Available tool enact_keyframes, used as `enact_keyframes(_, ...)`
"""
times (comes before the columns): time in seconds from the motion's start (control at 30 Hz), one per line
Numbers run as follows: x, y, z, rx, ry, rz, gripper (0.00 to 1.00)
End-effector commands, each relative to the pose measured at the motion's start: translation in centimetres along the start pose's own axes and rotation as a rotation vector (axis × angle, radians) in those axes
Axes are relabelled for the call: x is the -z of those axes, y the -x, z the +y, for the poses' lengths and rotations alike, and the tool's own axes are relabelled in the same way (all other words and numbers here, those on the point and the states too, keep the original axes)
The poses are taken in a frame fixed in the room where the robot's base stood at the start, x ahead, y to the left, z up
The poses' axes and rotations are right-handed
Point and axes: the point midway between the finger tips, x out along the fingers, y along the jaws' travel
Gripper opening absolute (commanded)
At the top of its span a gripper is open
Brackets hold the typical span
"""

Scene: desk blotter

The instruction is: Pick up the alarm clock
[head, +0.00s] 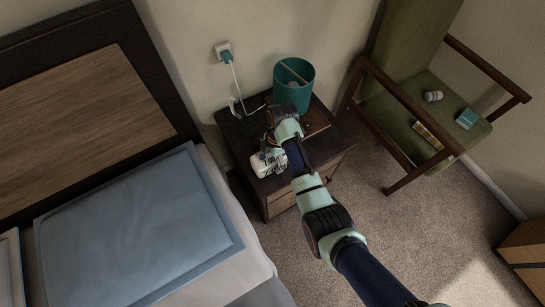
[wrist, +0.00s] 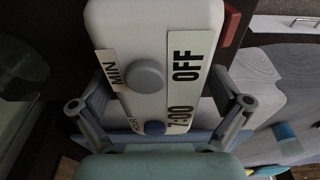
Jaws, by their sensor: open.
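The alarm clock (head: 260,166) is a white block with rounded edges on the dark nightstand (head: 276,187). In the wrist view the clock (wrist: 150,30) fills the middle, with grey and blue round knobs and labels that include "MIN", "OFF" and "7:00". My gripper (wrist: 160,104) is open, with one finger on each side of the clock's near part. I cannot tell whether either finger touches it. In the head view my arm hides part of the clock and most of the gripper.
A teal bin (head: 293,88) stands at the back of the nightstand. A white cord hangs from a wall plug (head: 225,54) to its left side. The bed with a blue pillow (head: 135,235) is at left. A green chair (head: 400,105) holding small items is at right.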

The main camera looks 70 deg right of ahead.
Motion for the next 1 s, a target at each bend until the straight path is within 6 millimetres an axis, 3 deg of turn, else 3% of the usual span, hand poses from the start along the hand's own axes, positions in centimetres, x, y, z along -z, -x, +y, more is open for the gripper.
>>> enact_keyframes(0.07,0.0,0.1,0.0,0.0,0.0,0.0,0.95)
enact_keyframes(0.5,0.0,0.1,0.0,0.001,0.0,0.0,0.23)
enact_keyframes(0.77,0.0,0.3,0.0,-0.001,0.0,0.0,0.23)
enact_keyframes(0.87,0.1,1.1,0.0,-0.001,0.0,0.0,0.23)
enact_keyframes(1.0,0.5,3.7,0.1,-0.003,0.001,-0.001,0.23)
